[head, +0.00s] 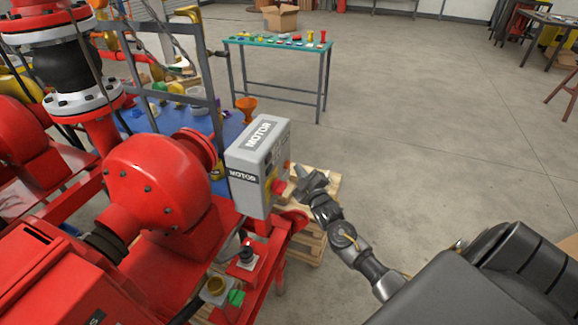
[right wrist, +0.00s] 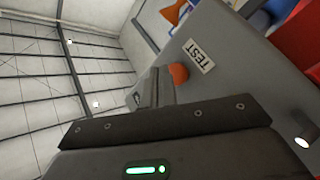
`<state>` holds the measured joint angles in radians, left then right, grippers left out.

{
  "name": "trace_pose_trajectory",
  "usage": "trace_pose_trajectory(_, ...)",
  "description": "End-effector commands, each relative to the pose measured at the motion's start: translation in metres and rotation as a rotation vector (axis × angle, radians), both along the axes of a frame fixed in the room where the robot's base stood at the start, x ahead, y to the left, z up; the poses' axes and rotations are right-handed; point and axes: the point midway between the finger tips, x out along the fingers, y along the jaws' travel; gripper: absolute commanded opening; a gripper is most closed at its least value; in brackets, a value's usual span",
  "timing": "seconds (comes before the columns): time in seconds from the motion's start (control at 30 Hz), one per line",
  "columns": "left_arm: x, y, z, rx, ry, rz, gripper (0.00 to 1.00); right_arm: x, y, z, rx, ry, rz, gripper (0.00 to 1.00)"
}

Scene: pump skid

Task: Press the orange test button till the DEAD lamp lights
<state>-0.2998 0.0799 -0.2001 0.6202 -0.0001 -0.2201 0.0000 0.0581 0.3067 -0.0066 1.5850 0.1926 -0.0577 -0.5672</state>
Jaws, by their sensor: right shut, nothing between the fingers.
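The orange test button (right wrist: 178,74) sits on a grey panel under a white TEST label (right wrist: 198,56) in the right wrist view. My right gripper (right wrist: 160,78) is shut and empty, its fingertips right beside the button. I cannot tell whether they touch it. In the head view my right gripper (head: 300,180) is at the right side of the grey MOTOR box (head: 253,183). The button is not clear there. A small cylinder with a bright pale end (right wrist: 302,140) stands out from the panel; no DEAD label is readable. My left gripper is out of view.
A red knob (head: 278,186) sticks out of the box's side. Red pump casings (head: 150,185) fill the left, with a wooden pallet (head: 308,245) low beside the skid. A green-topped table (head: 280,41) stands behind.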

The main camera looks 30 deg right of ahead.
Motion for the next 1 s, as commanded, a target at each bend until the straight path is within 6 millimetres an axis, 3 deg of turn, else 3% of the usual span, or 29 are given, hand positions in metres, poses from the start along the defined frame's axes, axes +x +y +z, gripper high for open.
trace_pose_trajectory(1.0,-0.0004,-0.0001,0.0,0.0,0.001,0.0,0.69,0.0081,0.0058,0.0,0.0,0.0,0.0,0.0)
